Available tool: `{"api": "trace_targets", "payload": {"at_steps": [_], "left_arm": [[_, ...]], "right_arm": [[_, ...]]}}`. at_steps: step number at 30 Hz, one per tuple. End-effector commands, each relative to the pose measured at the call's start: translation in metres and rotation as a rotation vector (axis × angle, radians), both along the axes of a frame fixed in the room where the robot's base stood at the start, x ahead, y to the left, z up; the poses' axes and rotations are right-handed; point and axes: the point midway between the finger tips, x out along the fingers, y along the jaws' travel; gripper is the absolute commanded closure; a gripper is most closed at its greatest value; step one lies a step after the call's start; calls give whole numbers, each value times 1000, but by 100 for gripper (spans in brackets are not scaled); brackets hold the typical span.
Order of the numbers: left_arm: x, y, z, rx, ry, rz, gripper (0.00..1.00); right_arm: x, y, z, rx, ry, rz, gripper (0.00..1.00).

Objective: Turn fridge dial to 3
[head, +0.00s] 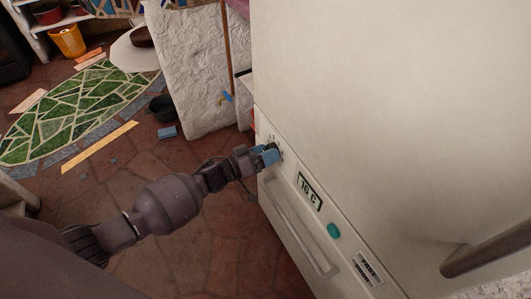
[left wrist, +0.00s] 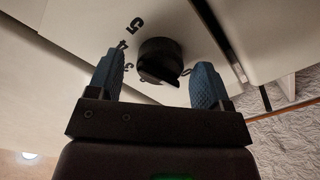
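The black fridge dial (left wrist: 160,58) shows in the left wrist view on a pale panel, with the printed numbers 5, 4 and 3 along its left side. Which number it points at I cannot tell. My left gripper (left wrist: 157,72) is open, with one blue finger on each side of the dial and a visible gap on both sides. In the head view my left gripper (head: 268,155) is at the far end of the fridge's (head: 390,110) control panel and mostly hides the dial. My right gripper is not in view.
The panel also carries a display (head: 309,191) reading "16 C", a green round button (head: 334,230) and a long handle (head: 300,228) below. A dark bar handle (head: 490,250) sticks out at the lower right.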

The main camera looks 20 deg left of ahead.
Motion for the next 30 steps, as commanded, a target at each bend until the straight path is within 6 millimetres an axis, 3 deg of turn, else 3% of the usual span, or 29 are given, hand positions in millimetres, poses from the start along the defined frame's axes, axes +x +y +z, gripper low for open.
{"api": "trace_targets", "payload": {"at_steps": [1, 9, 20, 30], "left_arm": [[0, 0, 0, 0, 0, 0, 35], [0, 0, 0, 0, 0, 0, 75], [0, 0, 1, 51, -39, 0, 75], [0, 1, 1, 250, -196, 1, 75]], "right_arm": [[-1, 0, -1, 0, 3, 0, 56], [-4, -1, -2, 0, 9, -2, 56], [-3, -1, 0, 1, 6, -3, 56], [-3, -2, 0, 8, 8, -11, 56]]}}
